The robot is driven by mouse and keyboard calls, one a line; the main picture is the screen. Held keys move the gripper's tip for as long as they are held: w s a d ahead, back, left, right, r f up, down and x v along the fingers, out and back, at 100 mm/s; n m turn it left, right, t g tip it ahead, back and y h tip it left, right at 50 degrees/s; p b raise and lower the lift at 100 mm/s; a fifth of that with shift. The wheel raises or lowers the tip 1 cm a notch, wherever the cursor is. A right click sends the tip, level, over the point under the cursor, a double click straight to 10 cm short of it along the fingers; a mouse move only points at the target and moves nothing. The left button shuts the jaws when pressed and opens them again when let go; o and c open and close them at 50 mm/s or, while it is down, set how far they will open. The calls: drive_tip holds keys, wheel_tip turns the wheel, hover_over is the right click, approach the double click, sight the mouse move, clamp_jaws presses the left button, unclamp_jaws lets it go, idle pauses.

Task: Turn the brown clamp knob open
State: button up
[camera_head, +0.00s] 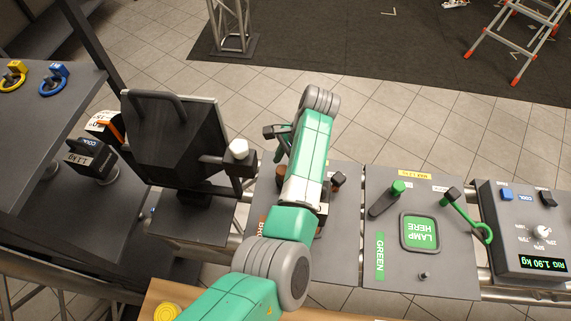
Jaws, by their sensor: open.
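The brown panel (344,240) stands in the middle, with part of its brown lettering (262,226) showing at its left side. My arm lies across it and hides most of it. A small dark brown knob (339,179) shows just right of my arm; I cannot tell whether it is the clamp knob. My gripper (273,131) shows only in part, as dark and green pieces left of my wrist, above the panel's far edge. It is open, and no object shows in it. Its fingertips are not clear, and I cannot see contact with a knob.
The green panel (380,283) is at right, with a green-topped lever (388,196) and a green hook (482,231). A control box (510,245) with a display stands farther right. A black lamp (176,135) with a white knob (238,149) stands close at left.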

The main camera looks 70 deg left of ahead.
clamp_jaws()
drive_tip(key=shift+r+m+p, duration=0.3)
drive_tip(key=shift+p, duration=0.7)
drive_tip(key=shift+m+p, duration=0.3)
drive_tip(key=shift+p, duration=0.3)
drive_tip(key=shift+f+y, duration=0.15)
drive_tip(key=shift+y, duration=0.15)
drive_tip(key=shift+f, duration=0.15)
unclamp_jaws()
